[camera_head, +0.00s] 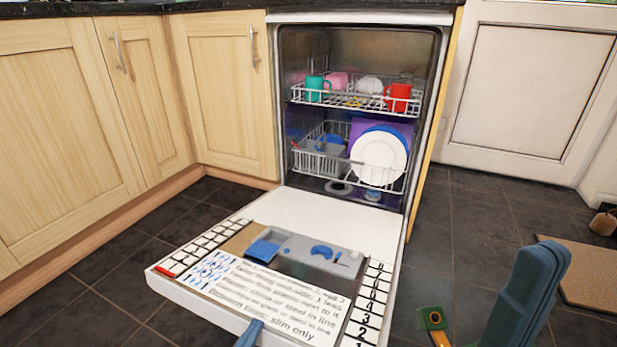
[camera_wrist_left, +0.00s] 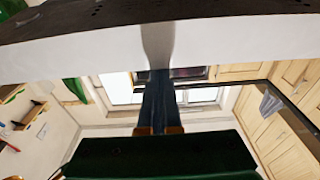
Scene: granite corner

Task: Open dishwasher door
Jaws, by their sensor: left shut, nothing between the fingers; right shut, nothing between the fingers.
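The dishwasher door (camera_head: 320,215) is swung down and lies close to level in front of the open dishwasher (camera_head: 355,65). Its inner face, with printed lettering and a grey dispenser panel, faces up. My left gripper (camera_head: 250,333) is shut and empty at the door's front edge, its blue fingers partly cut off by the frame bottom. In the left wrist view, the shut fingers (camera_wrist_left: 158,78) reach up to a pale slab that looks like the door (camera_wrist_left: 80,50); contact cannot be told. My right gripper (camera_head: 530,290) is shut and empty, right of the door and apart from it.
The upper rack (camera_head: 350,98) holds cups, including a red mug (camera_head: 398,97); the lower rack (camera_head: 320,160) holds white plates (camera_head: 378,160). Wooden cabinets (camera_head: 225,90) stand left, a white house door (camera_head: 530,90) right. Dark tiles are clear beside the door; a mat (camera_head: 590,275) lies right.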

